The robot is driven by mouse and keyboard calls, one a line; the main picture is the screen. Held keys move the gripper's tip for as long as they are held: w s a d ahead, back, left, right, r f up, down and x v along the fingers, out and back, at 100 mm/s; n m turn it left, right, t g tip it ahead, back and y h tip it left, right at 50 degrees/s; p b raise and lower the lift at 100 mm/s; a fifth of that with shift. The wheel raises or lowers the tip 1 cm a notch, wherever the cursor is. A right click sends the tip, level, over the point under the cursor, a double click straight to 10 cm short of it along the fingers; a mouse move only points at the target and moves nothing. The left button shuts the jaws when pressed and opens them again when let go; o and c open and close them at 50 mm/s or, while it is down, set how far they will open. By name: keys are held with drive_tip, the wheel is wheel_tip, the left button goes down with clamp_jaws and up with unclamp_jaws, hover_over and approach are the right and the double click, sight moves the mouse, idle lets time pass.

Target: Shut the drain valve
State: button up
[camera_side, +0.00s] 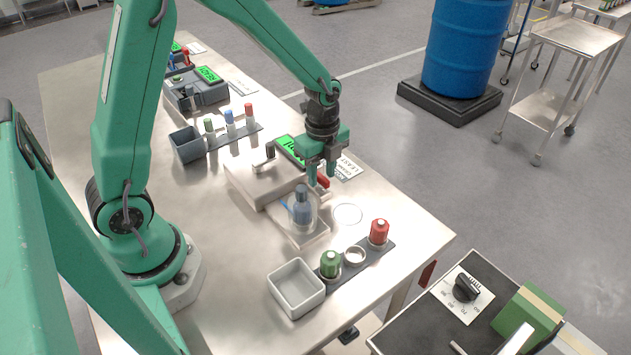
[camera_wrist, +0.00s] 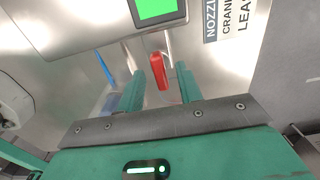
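A red lever handle (camera_wrist: 158,72), which appears to be the drain valve, projects from the front of the pale dispenser (camera_side: 262,183). In the side view the handle (camera_side: 323,182) shows just below my gripper's fingers. My gripper (camera_side: 321,177) is open and points down over it. In the wrist view the red handle appears between the two green fingers of my gripper (camera_wrist: 167,62), closer to the left one. I cannot tell whether either finger touches it. A bottle (camera_side: 302,210) with a blue-grey body stands below and left of the gripper, on the dispenser's tray (camera_side: 303,236).
A green display (camera_side: 290,151) sits on the dispenser, with a printed label (camera_side: 347,169) beside it. A rack (camera_side: 357,260) with a green and a red capped bottle stands in front, next to an empty grey bin (camera_side: 296,288). Bare table lies to the right.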

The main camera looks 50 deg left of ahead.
clamp_jaws()
drive_tip(key=shift+n, duration=0.4)
drive_tip(key=n, duration=0.3)
drive_tip(key=shift+n, duration=0.3)
drive_tip(key=n, duration=0.4)
drive_tip(key=shift+n, duration=0.3)
drive_tip(key=n, duration=0.9)
